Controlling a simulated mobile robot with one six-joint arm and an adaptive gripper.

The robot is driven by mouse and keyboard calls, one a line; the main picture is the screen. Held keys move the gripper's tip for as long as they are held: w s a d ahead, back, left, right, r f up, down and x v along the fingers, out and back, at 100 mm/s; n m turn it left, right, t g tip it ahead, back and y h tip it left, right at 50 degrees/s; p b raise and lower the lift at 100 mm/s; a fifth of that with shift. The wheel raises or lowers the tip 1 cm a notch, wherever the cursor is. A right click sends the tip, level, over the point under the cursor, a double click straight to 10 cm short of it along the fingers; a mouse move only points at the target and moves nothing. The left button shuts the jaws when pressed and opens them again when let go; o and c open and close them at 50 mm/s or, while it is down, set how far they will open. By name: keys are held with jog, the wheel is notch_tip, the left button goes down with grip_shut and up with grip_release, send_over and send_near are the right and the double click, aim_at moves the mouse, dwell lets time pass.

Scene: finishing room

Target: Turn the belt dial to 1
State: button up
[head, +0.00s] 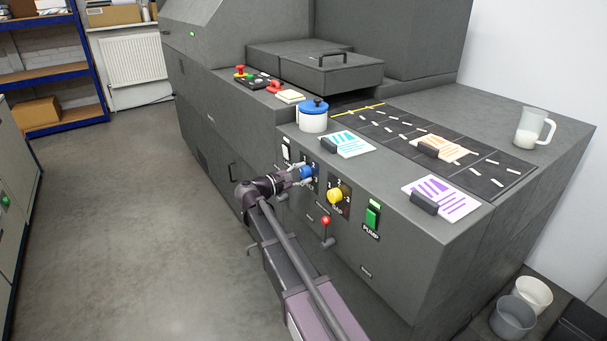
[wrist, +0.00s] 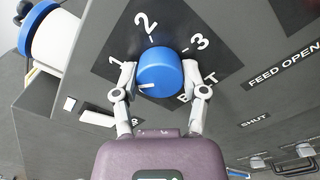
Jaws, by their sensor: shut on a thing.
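The belt dial is a blue round knob (head: 306,172) on the front panel of the grey machine. In the wrist view the blue dial (wrist: 160,66) sits on a black plate marked 1, 2 and 3, with a partly covered BELT label. A short white mark on its face lies at the lower left and points left, to the side where the 1 is. My gripper (head: 301,174) is shut on the dial, with one finger on each side in the wrist view (wrist: 160,77). The left finger stands close to the 1.
A yellow knob (head: 335,196), a red-tipped lever (head: 326,221) and a green PUMP switch (head: 372,216) are right of the dial. A white switch (head: 285,152) is to its left. A blue-lidded pot (head: 313,118) stands on the ledge above. The floor at left is clear.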

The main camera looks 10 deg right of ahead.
jog(key=shift+w+m, duration=0.15)
jog(key=shift+m, duration=1.35)
jog(key=o, duration=1.2)
jog(key=shift+c, duration=0.2)
jog(key=shift+v, duration=0.9)
jog(key=v, duration=1)
